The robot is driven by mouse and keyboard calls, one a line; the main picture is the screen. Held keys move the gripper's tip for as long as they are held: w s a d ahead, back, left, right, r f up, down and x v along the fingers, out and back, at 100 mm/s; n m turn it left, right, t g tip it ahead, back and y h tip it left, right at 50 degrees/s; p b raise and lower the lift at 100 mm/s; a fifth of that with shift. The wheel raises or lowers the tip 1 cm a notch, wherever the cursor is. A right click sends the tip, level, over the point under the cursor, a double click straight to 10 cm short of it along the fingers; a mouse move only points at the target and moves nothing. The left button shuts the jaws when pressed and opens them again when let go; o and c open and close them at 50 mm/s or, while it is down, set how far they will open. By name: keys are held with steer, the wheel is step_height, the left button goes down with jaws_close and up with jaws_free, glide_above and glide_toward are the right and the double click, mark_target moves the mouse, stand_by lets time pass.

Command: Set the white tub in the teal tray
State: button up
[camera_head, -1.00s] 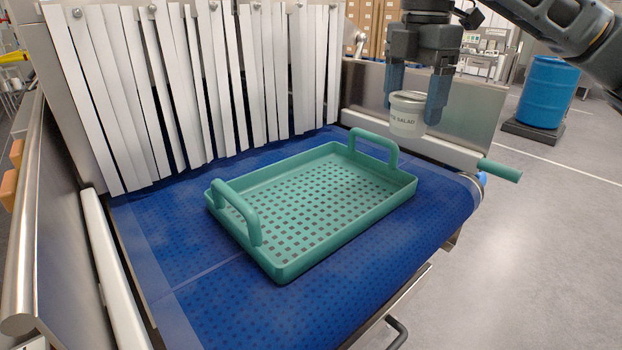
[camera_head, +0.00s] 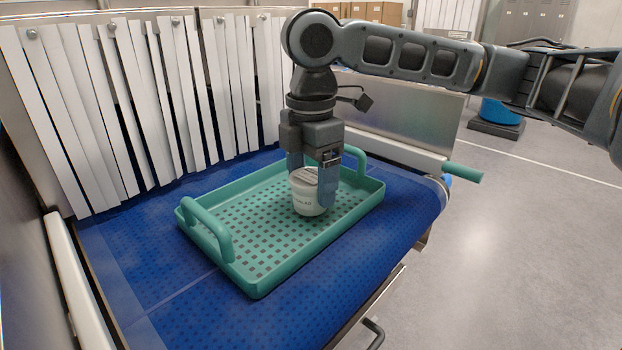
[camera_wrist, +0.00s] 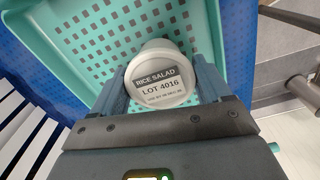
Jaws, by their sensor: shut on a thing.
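The white tub (camera_head: 308,198) is upright between my fingers, over the right part of the teal tray's (camera_head: 254,284) floor. I cannot tell whether its base touches the tray floor. In the wrist view the tub (camera_wrist: 160,85) shows its lid, labelled RICE SALAD, LOT 4016. My gripper (camera_head: 313,188) points down and is shut on the tub, one finger on each side. The tray (camera_wrist: 60,55) is empty apart from the tub, with a perforated floor and a raised handle at each end; my gripper partly hides the far handle.
The tray lies on a blue conveyor belt (camera_head: 150,270). White strip curtains (camera_head: 120,110) hang behind it. A metal side wall (camera_head: 410,120) and a white rail (camera_head: 395,152) stand at the right. Bare belt surrounds the tray.

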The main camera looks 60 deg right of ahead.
mark_target(311, 176)
steer(key=shift+f, duration=0.3)
steer(key=shift+f, duration=0.1)
steer(key=o, duration=1.2)
step_height(311, 176, up, 12)
steer(key=shift+r, duration=0.15)
